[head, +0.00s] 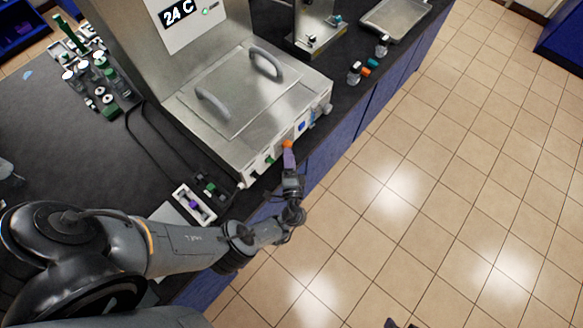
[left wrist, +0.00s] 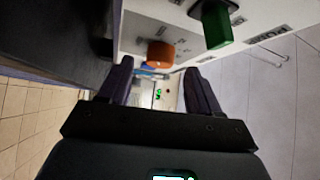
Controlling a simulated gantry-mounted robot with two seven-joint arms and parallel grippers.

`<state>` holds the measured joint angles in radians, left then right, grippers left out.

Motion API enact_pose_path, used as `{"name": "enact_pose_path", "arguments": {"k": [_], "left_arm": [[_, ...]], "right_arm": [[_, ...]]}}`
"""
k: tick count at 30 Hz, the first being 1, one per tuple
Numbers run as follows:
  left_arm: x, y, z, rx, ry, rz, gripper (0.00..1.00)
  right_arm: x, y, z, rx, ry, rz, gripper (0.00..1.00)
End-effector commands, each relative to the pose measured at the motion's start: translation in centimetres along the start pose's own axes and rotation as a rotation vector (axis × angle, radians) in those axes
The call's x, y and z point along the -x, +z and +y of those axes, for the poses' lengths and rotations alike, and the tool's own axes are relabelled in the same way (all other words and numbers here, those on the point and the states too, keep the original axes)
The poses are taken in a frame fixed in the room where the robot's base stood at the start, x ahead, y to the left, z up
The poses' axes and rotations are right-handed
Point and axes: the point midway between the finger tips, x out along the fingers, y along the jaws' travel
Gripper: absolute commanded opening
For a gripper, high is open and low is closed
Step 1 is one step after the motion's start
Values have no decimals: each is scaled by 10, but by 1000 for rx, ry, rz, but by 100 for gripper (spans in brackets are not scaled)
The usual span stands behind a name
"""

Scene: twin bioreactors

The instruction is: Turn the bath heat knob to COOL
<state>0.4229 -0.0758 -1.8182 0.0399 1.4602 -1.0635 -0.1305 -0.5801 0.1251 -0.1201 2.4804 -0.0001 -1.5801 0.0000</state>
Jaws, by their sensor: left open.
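The metal water bath (head: 250,88) has a lid with two grey handles and a display reading 24 C above it. Its front panel carries a green knob (head: 269,160), an orange knob (head: 287,144) and a blue part (head: 301,126). My left gripper (head: 288,156) is at the panel by the orange knob. In the left wrist view its purple fingers (left wrist: 160,65) are apart, with the orange knob (left wrist: 160,53) between the tips; contact is unclear. The green knob (left wrist: 215,22) sits beside it. Panel lettering is too small to read surely. Dark bits at the head view's bottom edge (head: 391,323) may be my right gripper.
A rack of bottles (head: 98,80) stands on the dark bench at left. A small white tray (head: 194,203) lies near the bath's front left corner. Small capped bottles (head: 355,72) and a metal tray (head: 394,18) are farther along. The tiled floor in front is clear.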

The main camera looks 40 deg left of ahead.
Motion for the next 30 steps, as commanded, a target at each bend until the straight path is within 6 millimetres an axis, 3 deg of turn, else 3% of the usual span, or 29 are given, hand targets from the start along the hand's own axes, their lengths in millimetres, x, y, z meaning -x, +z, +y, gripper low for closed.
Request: {"name": "enact_pose_path", "arguments": {"k": [18,30], "left_arm": [[68,-1,0,1,1,3,63],[81,0,0,0,0,0,63]], "right_arm": [[6,-2,-1,-4,-3,1,43],[7,-3,-2,-8,-7,1,43]]}}
